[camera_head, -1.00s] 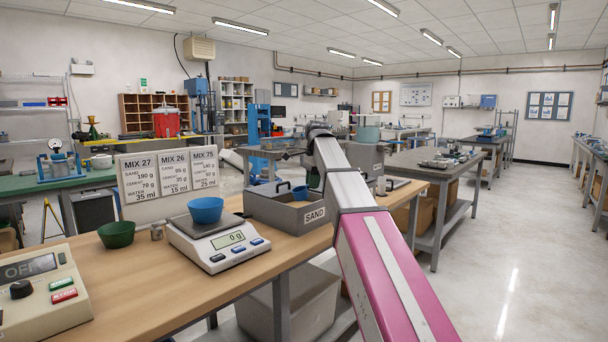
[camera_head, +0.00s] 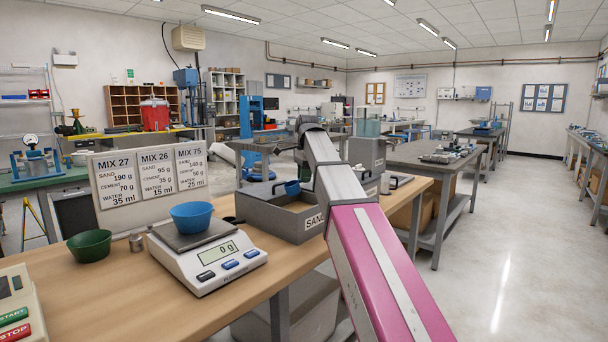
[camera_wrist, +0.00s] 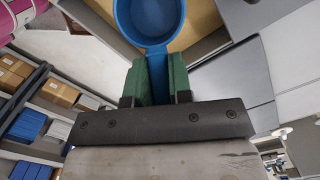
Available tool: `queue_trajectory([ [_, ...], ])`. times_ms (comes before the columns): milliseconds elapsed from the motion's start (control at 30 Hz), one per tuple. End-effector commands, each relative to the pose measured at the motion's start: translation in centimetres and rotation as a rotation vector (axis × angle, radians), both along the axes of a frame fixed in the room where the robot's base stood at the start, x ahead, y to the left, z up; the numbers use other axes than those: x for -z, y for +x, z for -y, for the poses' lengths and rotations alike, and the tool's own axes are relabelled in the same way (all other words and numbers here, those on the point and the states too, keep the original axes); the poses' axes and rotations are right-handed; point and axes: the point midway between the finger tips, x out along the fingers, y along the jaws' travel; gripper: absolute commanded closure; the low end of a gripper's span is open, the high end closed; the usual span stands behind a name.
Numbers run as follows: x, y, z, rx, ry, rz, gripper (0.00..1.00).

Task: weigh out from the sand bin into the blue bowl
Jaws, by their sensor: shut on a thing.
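The blue bowl (camera_head: 192,217) sits on the plate of a white scale (camera_head: 212,262), whose display reads 0 g. My gripper (camera_wrist: 157,80) has green fingers shut on the handle of a blue scoop (camera_wrist: 150,20). No sand shows in the scoop. In the head view the scoop (camera_head: 292,187) appears near the bin's far right side; my arm hides the gripper there.
A green bowl (camera_head: 89,246) and a small metal weight (camera_head: 136,243) stand left of the scale. A mix board (camera_head: 150,178) stands behind them. A control box (camera_head: 18,305) is at the lower left. Bare bench (camera_head: 130,300) lies in front.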

Motion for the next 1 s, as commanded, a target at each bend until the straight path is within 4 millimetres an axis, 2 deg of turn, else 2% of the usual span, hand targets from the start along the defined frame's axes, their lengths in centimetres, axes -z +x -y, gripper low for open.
queue_trajectory([
  [1000,6.1,-0.2,-0.5,0.000,-0.138,0.037,1.00],
])
